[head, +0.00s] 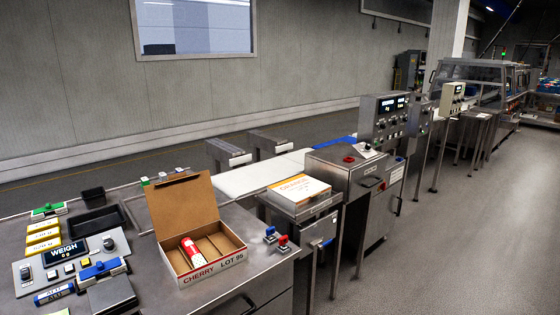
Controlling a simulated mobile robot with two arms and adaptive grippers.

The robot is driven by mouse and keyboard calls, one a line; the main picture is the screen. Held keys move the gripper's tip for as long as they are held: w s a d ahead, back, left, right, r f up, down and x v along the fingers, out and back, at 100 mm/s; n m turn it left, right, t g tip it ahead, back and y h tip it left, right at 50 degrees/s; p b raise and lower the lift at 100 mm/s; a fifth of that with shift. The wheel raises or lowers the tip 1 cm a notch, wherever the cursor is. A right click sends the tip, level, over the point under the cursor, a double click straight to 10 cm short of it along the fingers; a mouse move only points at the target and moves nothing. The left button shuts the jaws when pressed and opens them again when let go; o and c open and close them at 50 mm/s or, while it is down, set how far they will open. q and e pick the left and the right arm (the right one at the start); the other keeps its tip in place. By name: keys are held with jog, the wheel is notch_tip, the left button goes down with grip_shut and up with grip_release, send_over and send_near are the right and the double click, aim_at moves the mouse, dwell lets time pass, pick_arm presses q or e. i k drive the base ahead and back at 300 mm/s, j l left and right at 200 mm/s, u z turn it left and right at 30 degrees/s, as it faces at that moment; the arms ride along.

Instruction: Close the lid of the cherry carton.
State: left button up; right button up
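The cherry carton (213,279) is a white-walled cardboard box marked "CHERRY LOT 95". It sits on the steel bench at the lower middle of the head view. Its brown lid (183,207) stands open, tilted up at the back of the box. Inside, a red and white roll (191,250) lies at the left, and brown dividers split the rest of the carton. Neither of my grippers shows in this view.
A weigh panel (66,254), yellow packs (42,236), black trays (97,221) and a scale plate (111,293) lie left of the carton. Small red and blue stamps (282,243) stand to its right. A closed orange-labelled carton (300,188) sits on a steel stand beyond.

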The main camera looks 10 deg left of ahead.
aim_at(181, 203)
jog(key=i+j+u, duration=0.1)
jog(key=j+u, duration=0.2)
jog(key=j, duration=0.15)
jog(key=i+j+u, duration=0.15)
jog(key=j+u, duration=0.15)
jog(key=j, duration=0.2)
jog(key=i+l, duration=0.2)
jog(key=i+l+u, duration=0.1)
jog(key=l, duration=0.35)
jog(key=i+l, duration=0.25)
jog(key=i+l+u, duration=0.1)
jog(key=l, duration=0.3)
jog(key=i+l, duration=0.2)
jog(key=l, duration=0.15)
jog(key=j+u, duration=0.05)
